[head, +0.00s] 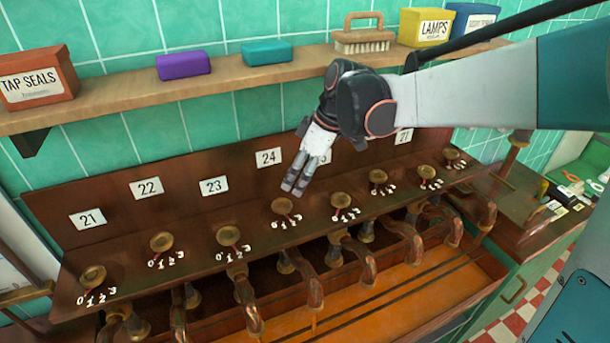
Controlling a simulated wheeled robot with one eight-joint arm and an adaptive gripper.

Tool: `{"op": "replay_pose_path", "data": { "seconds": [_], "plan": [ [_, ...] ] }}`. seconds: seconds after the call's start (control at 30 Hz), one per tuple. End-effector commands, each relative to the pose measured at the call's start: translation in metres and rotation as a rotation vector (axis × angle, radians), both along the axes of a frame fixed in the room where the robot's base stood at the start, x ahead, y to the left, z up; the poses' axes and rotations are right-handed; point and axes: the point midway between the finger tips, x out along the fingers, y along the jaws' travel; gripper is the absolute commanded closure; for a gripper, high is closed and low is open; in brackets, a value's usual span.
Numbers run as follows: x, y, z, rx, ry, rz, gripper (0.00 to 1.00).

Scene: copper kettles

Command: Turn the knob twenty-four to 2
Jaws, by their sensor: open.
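Knob twenty-four (284,205) is a round brass knob on the dark wooden panel, below the white "24" label (268,157). White numbers 0 to 3 are marked along its front side. A small red pointer shows at its front, but which number it points at is too small to tell. My gripper (294,186) hangs just above and slightly right of this knob, fingers pointing down towards it. It is open and holds nothing. The fingertips appear apart from the knob, though the exact gap is hard to judge.
Similar knobs flank it, including knob 23 (228,235) on the left and another (340,200) on the right. Copper pipes (334,250) curve out below the panel. Above runs a wooden shelf (224,83) with boxes, sponges and a brush (364,42).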

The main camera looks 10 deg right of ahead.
Motion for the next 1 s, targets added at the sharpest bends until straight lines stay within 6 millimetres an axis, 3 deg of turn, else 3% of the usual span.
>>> {"op": "replay_pose_path", "data": {
  "seconds": [0.2, 0.63, 0.77, 1.0],
  "plan": [
    [-0.007, -0.004, 0.014, 0.0, 0.0, 0.002, 0.36],
    [-0.013, -0.005, 0.014, -0.003, -0.002, -0.023, 0.36],
    [-0.031, -0.011, 0.01, -0.012, -0.007, -0.107, 0.36],
    [-0.078, -0.027, -0.001, -0.022, -0.032, -0.344, 0.36]
  ]
}}
